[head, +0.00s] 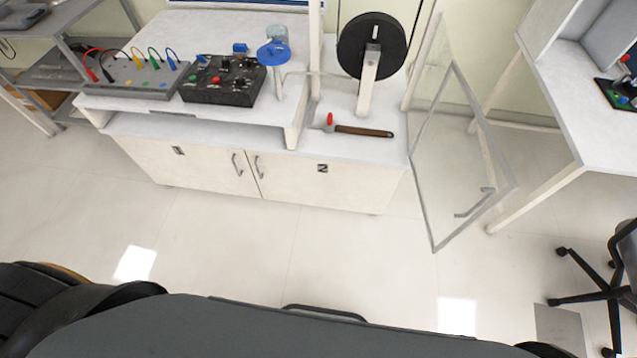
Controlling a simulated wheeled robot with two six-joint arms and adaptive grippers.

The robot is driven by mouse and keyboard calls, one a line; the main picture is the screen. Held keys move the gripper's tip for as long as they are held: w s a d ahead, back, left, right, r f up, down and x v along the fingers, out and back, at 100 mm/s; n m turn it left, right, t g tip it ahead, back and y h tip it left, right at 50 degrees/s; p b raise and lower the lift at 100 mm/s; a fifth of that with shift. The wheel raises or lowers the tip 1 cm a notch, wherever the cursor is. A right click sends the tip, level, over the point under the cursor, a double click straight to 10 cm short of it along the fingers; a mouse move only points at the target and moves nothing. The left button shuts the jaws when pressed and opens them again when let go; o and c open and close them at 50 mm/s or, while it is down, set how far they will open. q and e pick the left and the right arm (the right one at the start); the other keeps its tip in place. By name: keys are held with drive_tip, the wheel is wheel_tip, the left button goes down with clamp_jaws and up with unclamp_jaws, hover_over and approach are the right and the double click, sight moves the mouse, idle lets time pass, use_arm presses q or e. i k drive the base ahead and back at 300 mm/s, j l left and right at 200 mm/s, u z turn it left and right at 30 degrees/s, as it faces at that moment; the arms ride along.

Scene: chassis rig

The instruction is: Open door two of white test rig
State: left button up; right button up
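The white test rig (205,128) stands ahead of me, with a cabinet under its worktop. Door two (335,192) is the right cabinet door, marked with a dark "2" label (322,168). It is shut, and its curved metal handle (258,167) is near its left edge. Door one (200,172), to its left, is also shut, with its handle (237,165) near its right edge. Neither of my grippers shows in the head view.
A clear framed panel door (462,150) stands swung open at the rig's right, over the floor. A hammer (360,131) lies on the worktop below a black wheel (371,46). An office chair (610,285) stands at right. The floor (270,240) before the cabinet is clear.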

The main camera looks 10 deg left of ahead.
sight(288, 178)
drive_tip(key=u, duration=0.85)
drive_tip(key=i+j+u, duration=0.1)
drive_tip(key=j+u, duration=0.3)
drive_tip(key=i+j+u, duration=0.1)
drive_tip(key=j+u, duration=0.15)
drive_tip(key=u, duration=0.15)
